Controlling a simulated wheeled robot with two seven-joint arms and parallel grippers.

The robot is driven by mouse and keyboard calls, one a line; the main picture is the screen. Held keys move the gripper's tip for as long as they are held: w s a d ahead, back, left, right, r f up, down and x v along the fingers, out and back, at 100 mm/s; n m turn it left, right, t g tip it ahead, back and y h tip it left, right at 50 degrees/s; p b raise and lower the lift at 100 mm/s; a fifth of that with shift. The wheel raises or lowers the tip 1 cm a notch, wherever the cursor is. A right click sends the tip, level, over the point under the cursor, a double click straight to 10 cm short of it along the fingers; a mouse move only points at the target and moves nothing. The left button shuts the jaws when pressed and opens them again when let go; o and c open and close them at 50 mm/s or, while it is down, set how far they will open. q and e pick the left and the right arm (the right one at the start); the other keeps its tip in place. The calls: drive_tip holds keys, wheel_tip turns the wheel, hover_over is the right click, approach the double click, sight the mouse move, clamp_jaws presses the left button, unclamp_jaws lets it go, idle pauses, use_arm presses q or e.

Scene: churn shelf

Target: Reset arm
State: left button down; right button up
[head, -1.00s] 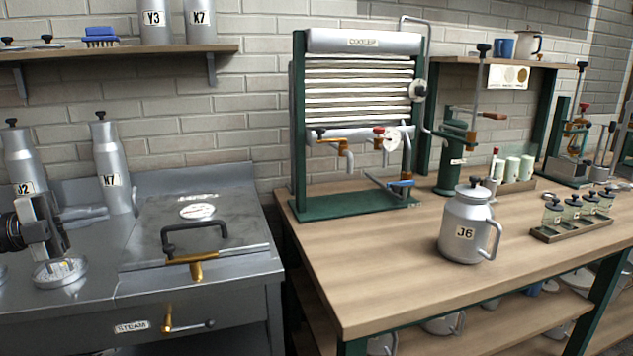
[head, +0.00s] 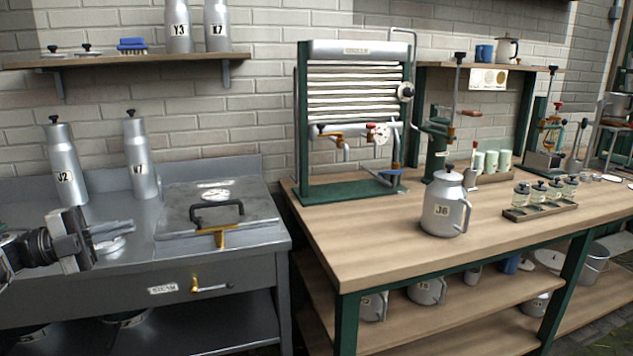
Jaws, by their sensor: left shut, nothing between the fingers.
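My left gripper (head: 122,228) comes in from the left edge over the steel counter. Its fingers are shut with nothing visible between them, and they point right, towards the hinged steel lid. My right gripper is not in the picture.
Metal cans J2 (head: 66,170) and K7 (head: 141,165) stand behind my gripper. The lidded steam box (head: 172,220) is to its right. Can J6 (head: 445,205) stands on the wooden bench (head: 375,255), beside the green-framed cooler (head: 355,110). The bench's front middle is clear.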

use_arm(q)
drive_tip(key=w+d+f+n+t, duration=0.1)
drive_tip(key=d+f+n+t, duration=0.25)
drive_tip(key=d+f, duration=0.8)
drive_tip(key=s+d+f+n+t+y+p, duration=0.1)
drive_tip(key=s+d+f+n+t+y, duration=0.4)
drive_tip(key=d+f+n, duration=0.4)
drive_tip(key=s+d+f+n+g+y, duration=0.1)
drive_tip(key=s+f+n+g+y, duration=0.1)
drive_tip(key=s, duration=0.6)
drive_tip(key=s+d+f+n+g+y, duration=0.1)
drive_tip(key=s+f+n+g+y, duration=0.1)
drive_tip(key=s+n, duration=0.5)
drive_tip(key=s+d+f+n+g+y, duration=0.2)
drive_tip(key=s+f+n+y, duration=0.1)
drive_tip(key=s, duration=0.7)
drive_tip(key=shift+n+y+p, duration=0.4)
drive_tip(key=shift+n+y, duration=0.4)
drive_tip(key=shift+n, duration=0.15)
drive_tip(key=shift+w+d, duration=0.1)
drive_tip(key=shift+d, duration=0.05)
